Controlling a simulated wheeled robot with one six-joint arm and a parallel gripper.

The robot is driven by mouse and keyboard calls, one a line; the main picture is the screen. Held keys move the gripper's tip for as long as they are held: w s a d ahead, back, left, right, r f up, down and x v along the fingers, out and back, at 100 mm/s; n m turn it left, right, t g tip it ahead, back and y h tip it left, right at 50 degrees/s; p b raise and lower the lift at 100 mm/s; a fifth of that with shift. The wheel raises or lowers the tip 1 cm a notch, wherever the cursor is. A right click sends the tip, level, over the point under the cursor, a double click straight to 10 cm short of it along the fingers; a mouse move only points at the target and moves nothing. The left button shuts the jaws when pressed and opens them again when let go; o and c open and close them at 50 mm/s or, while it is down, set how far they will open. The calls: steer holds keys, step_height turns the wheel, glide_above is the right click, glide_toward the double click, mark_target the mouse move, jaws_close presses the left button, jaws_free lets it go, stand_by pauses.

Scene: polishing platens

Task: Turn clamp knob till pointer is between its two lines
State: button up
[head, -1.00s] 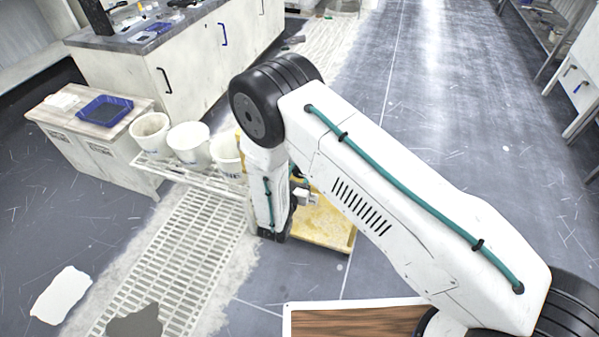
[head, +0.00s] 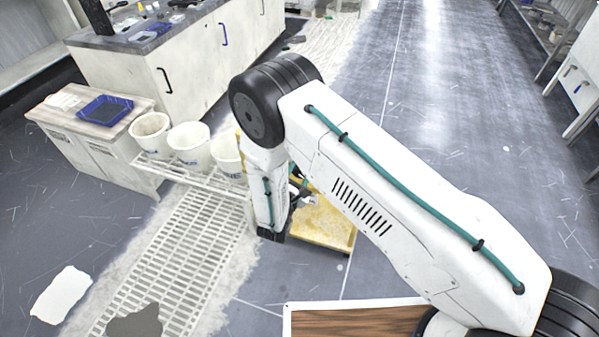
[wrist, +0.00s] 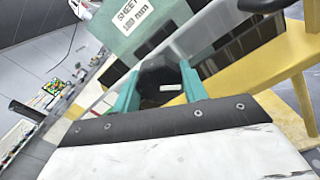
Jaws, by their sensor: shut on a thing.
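In the wrist view a dark round clamp knob (wrist: 154,77) sits between the two teal fingers of my gripper (wrist: 160,70), which is shut on it. A short white mark shows on the knob's face, near the right finger. I cannot tell whether this mark is the pointer, and I cannot make out the two lines. In the head view my arm hides the knob and most of the gripper; only small teal and grey parts of my wrist show above the yellow platform (head: 325,228).
In the wrist view a green plate (wrist: 140,22) reading "SHEET 180 mm" lies beyond the knob, with a yellow frame (wrist: 235,75) at right and a black part (wrist: 262,5) above it. White buckets (head: 189,145) stand left of my arm in the head view. Open floor lies right.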

steer(key=shift+m, duration=1.2)
steer(key=o, duration=1)
steer(key=shift+c, duration=0.2)
steer(key=v, duration=0.7)
steer(key=shift+s, duration=0.35)
steer(key=shift+a, duration=0.1)
